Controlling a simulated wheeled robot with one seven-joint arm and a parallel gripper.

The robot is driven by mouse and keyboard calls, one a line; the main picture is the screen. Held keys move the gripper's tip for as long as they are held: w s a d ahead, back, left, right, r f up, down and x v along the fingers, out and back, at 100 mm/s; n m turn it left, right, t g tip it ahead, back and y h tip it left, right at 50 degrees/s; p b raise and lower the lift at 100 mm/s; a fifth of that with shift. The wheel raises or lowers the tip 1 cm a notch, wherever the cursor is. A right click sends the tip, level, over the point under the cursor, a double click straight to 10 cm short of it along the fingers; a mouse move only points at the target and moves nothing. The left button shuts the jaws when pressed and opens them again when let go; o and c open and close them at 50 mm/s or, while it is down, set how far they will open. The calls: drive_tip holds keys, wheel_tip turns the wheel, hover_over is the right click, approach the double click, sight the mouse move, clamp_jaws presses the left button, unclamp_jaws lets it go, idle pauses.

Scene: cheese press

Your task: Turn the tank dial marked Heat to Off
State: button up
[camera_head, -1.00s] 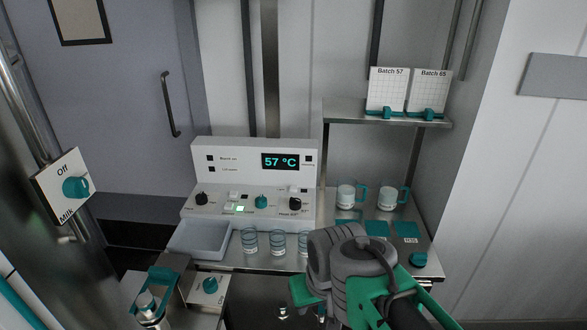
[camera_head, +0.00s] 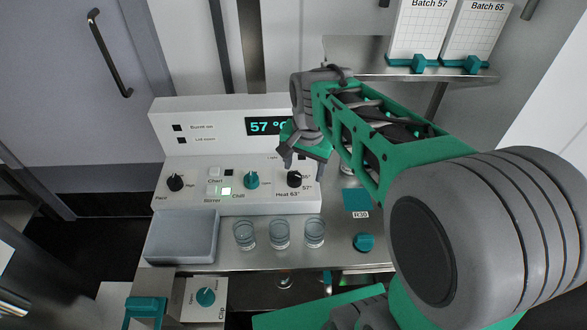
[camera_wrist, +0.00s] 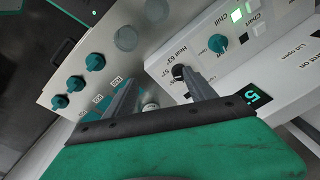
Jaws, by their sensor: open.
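The Heat dial (camera_head: 294,179) is a black knob at the right end of the white control panel's sloped face. "Heat 63°" and "57°" are printed beside it; I see no clear Off mark there, and its pointer is too small to read. In the wrist view the dial (camera_wrist: 179,72) lies near the tip of the right-hand finger. My gripper (camera_head: 301,161) is open and empty, just above the dial in the head view. In the wrist view my gripper's fingers (camera_wrist: 161,77) point at the panel, with the dial toward the right one; contact cannot be told.
The panel's display (camera_head: 263,126) reads 57 °C, partly covered by my arm. A teal dial (camera_head: 251,180) and a black Pace dial (camera_head: 175,182) are to the left. Glasses (camera_head: 280,234) and a grey tray (camera_head: 182,236) stand in front. A shelf (camera_head: 370,72) with batch cards is above right.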

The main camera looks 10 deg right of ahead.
sight(295, 175)
drive_tip(key=w+f+m, duration=0.3)
drive_tip(key=w+f+m+g, duration=0.1)
drive_tip(key=w+f+m, duration=0.1)
drive_tip(key=w+m, duration=0.1)
drive_tip(key=w+f+m+p, duration=0.1)
drive_tip(key=w+f+m, duration=0.2)
drive_tip(key=w, duration=0.2)
drive_tip(key=shift+d+f+g, duration=0.25)
drive_tip(key=shift+f+g, duration=0.1)
drive_tip(key=shift+g, duration=0.05)
drive_tip(key=shift+m, duration=0.4)
drive_tip(key=f+p, duration=0.1)
drive_tip(key=f, duration=0.7)
drive_tip(key=shift+w+f, duration=0.15)
drive_tip(key=shift+w, duration=0.05)
drive_tip(key=c, duration=1.4)
